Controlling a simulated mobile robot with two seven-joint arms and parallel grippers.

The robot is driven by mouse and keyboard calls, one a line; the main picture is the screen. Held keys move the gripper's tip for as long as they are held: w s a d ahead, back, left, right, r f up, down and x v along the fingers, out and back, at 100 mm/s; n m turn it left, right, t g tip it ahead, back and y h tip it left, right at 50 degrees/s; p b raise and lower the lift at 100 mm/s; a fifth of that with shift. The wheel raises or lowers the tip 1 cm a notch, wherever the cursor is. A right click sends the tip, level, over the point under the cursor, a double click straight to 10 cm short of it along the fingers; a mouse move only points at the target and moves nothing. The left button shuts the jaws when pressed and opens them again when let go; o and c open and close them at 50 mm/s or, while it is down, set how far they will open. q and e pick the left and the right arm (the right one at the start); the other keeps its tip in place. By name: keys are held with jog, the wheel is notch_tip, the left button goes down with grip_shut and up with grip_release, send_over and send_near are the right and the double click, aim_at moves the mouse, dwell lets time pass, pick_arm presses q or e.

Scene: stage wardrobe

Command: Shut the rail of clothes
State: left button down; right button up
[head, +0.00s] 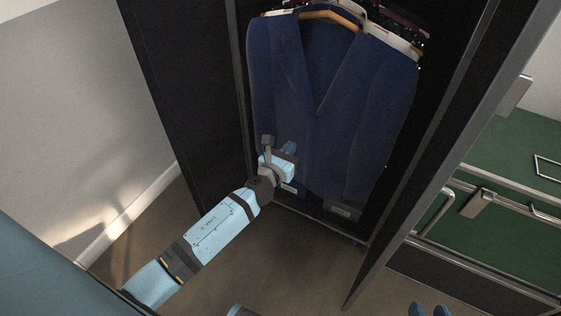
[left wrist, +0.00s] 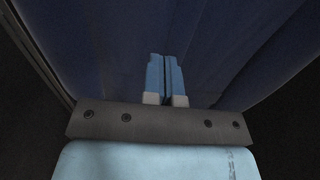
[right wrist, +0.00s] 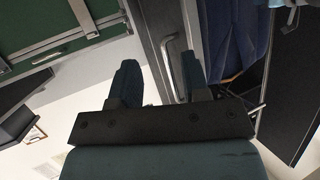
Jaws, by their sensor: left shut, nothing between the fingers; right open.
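The wardrobe stands open, with its dark left door (head: 185,95) and right door (head: 445,135) swung outward. Inside, a dark blue jacket (head: 330,95) hangs on a wooden hanger, in front of other clothes. My left gripper (head: 288,160) is shut and empty at the jacket's lower left; its closed fingers (left wrist: 165,80) point at blue cloth, and I cannot tell if they touch it. My right gripper (head: 428,309) is open at the bottom edge. In the right wrist view, a metal bar handle (right wrist: 171,62) on the door shows beyond its open fingers (right wrist: 160,85); the handle (head: 433,212) also shows in the head view.
A green panelled case (head: 520,150) with metal trim and latches stands to the right of the wardrobe. A pale wall (head: 70,90) is at the left. Brown floor (head: 270,265) in front of the wardrobe is clear apart from my left arm above it.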

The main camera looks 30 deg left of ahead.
aim_at(301, 134)
pick_arm(q)
jog(key=w, duration=0.4)
jog(key=shift+w, duration=0.25)
jog(key=shift+w+d, duration=0.1)
jog(key=shift+w, duration=0.05)
pick_arm(e)
jog(key=shift+w+a+r+t, duration=0.2)
jog(key=shift+a+r+t, duration=0.2)
jog(key=shift+r, duration=0.2)
pick_arm(q)
jog(key=shift+w+b, duration=0.15)
jog(key=shift+b, duration=0.15)
